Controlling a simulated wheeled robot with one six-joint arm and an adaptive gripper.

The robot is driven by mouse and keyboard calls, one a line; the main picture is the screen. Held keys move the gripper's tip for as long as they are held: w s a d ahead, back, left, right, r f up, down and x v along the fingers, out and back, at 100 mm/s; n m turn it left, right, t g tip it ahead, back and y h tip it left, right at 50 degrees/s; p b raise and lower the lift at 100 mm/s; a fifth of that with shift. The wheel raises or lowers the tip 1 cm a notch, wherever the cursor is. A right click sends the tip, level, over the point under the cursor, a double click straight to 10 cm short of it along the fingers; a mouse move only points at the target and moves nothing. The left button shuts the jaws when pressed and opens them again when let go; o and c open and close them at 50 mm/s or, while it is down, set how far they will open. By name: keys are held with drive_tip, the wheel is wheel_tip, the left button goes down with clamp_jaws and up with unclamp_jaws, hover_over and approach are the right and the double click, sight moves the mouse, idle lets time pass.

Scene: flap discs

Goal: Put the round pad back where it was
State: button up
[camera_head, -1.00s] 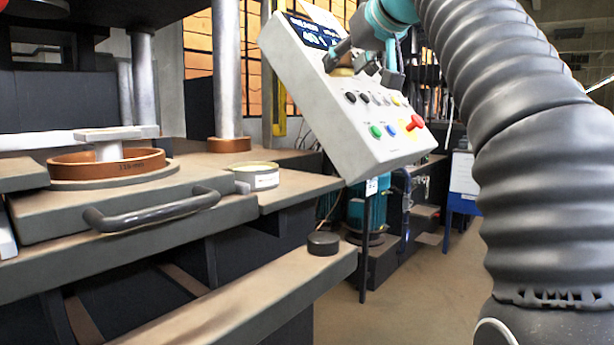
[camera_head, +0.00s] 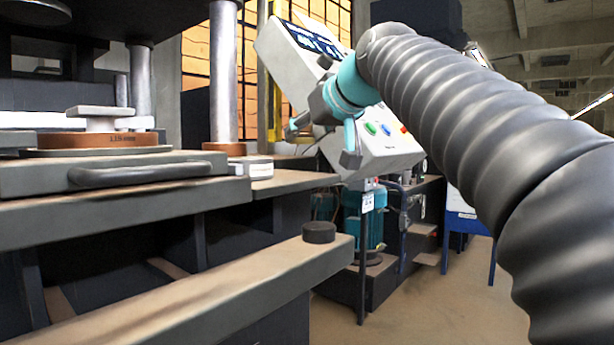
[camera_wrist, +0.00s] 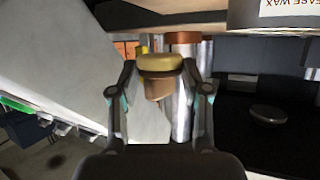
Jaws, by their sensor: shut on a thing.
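My gripper (camera_wrist: 160,72) is shut on a round pad (camera_wrist: 160,63) in the wrist view. The pad has a pale yellow-tan disc with a brown, narrower part beside it, and sits between the two fingertips. In the head view my gripper (camera_head: 325,130) is in front of the grey control box, pointing left; the pad cannot be made out there. A dark round puck (camera_head: 319,232) rests on the end of the front beam, apart from my gripper.
The control box (camera_head: 390,150) with coloured buttons stands close behind my gripper. A metal column (camera_head: 223,75) with a brown collar is to the left. A pale tin (camera_head: 258,168) sits on the bench edge; a lettered tin (camera_wrist: 275,14) shows in the wrist view. A brown ring (camera_head: 100,139) lies far left.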

sight(307, 175)
drive_tip(key=shift+f+b, duration=0.8)
drive_tip(key=shift+f, duration=1.8)
drive_tip(key=shift+f, duration=0.1)
drive_tip(key=shift+f, duration=0.15)
drive_tip(key=o, duration=1.1)
drive_tip(key=shift+r, duration=0.25)
drive_tip(key=shift+s+d+r, duration=0.15)
drive_tip(key=shift+s+d, duration=0.05)
drive_tip(key=shift+s, duration=0.05)
drive_tip(key=v, duration=1.1)
drive_tip(key=shift+s, duration=0.15)
